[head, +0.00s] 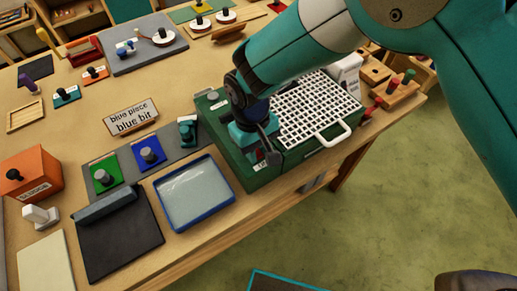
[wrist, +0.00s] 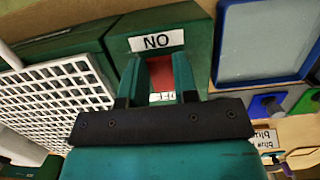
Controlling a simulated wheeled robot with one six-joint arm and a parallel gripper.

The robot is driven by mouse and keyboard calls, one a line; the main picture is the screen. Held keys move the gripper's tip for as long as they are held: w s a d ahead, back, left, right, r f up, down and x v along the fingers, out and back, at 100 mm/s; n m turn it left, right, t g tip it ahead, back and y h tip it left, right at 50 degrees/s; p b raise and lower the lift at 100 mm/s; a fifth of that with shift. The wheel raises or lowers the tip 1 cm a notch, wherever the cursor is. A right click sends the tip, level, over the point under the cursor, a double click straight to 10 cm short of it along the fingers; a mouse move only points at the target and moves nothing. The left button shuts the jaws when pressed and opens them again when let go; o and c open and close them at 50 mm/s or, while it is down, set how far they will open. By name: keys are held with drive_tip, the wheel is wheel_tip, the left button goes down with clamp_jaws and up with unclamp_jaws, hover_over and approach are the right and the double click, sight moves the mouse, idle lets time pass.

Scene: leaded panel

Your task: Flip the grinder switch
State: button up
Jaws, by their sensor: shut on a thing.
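The grinder (head: 222,146) is a green box with a white grid top (head: 318,108) near the table's front edge. My gripper (head: 266,152) reaches down onto its front left part and hides most of the switch in the head view. In the wrist view my gripper (wrist: 160,64) has its two teal fingers on either side of the red grinder switch (wrist: 161,76), shut on it. A second white label, partly covered, sits between the fingers. The switch's exact tilt cannot be told.
A blue-rimmed tray (head: 194,197) lies left of the grinder, beside a black mat (head: 120,238). Green and blue blocks with knobs stand behind them. A white handle (head: 336,134) sticks out at the grinder's right front. Open floor (head: 400,220) lies in front.

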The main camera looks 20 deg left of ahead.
drive_tip(key=shift+w+a+g+h, duration=0.1)
drive_tip(key=shift+g+h, duration=0.2)
drive_tip(key=o, duration=0.9)
drive_tip(key=shift+r, duration=0.1)
drive_tip(key=b+v, duration=0.5)
drive_tip(key=v, duration=1.2)
drive_tip(key=shift+a+r, duration=0.1)
drive_tip(key=shift+r, duration=0.1)
